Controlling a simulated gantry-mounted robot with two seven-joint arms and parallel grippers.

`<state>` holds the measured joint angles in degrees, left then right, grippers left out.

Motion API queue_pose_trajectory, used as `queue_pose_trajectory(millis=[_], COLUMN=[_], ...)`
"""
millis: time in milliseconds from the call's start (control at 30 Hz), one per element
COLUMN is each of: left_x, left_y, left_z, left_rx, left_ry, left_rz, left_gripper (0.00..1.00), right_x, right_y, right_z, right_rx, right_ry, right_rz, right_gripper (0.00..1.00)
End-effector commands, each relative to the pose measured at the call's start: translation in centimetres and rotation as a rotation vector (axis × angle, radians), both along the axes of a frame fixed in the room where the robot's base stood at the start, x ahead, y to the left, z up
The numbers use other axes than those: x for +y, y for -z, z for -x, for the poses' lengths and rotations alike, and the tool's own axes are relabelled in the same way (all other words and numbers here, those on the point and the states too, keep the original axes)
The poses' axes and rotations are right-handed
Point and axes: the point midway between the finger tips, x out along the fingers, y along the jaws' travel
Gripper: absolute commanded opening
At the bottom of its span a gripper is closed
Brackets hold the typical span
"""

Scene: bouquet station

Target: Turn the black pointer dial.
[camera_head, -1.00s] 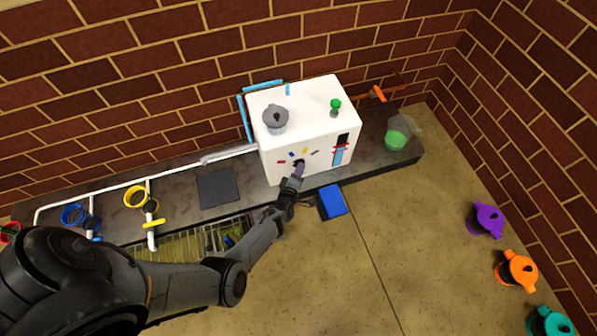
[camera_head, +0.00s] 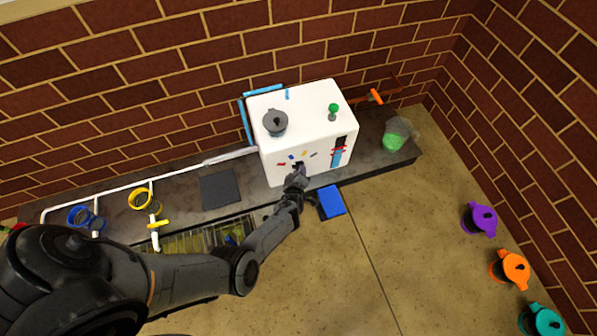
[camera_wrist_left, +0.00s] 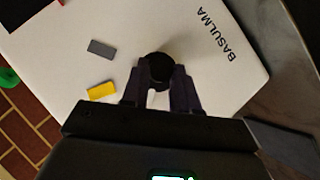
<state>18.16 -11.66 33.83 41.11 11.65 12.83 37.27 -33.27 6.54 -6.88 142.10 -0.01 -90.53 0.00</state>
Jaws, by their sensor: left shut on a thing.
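The black pointer dial (camera_wrist_left: 157,67) is on the front face of the white box (camera_head: 278,171), below a fan of small coloured marks. In the left wrist view it sits between my left fingers, which are closed on it. My left gripper (camera_head: 299,170) reaches the front of the box in the head view and hides most of the dial. It also shows in the left wrist view (camera_wrist_left: 160,88). A grey mark (camera_wrist_left: 101,49) and a yellow mark (camera_wrist_left: 102,91) lie beside the dial there. Which way the pointer faces is hidden. My right gripper is not in view.
On the box are a grey lidded pot (camera_head: 275,122) and a green knob (camera_head: 333,110). A blue block (camera_head: 332,202) sits below its right front. Yellow (camera_head: 140,199) and blue valve rings stand left on the dark counter. Purple (camera_head: 479,219), orange and teal pots stand right.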

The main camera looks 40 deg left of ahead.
Motion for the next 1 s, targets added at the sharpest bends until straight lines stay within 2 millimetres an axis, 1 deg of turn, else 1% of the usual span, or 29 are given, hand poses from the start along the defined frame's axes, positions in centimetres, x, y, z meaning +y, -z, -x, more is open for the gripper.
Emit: queue_pose_trajectory(millis=[200,400,967,1000], left_x=[-0.07,-0.08,-0.08,-0.08], left_y=[0.03,0.05,0.14,0.14], left_z=[-0.10,-0.12,-0.03,-0.03], left_rx=[0.121,0.187,0.215,0.215], left_ry=[0.000,-0.001,-0.001,-0.001], left_rz=[-0.067,-0.105,-0.119,-0.119], left_gripper=[0.00,0.00,0.00,0.35], right_x=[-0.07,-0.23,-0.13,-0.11], right_y=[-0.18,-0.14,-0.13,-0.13], right_z=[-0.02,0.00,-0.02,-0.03], right_rx=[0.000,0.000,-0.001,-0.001], right_ry=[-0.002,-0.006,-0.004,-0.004], right_rz=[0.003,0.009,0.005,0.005], right_gripper=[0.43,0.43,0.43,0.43])
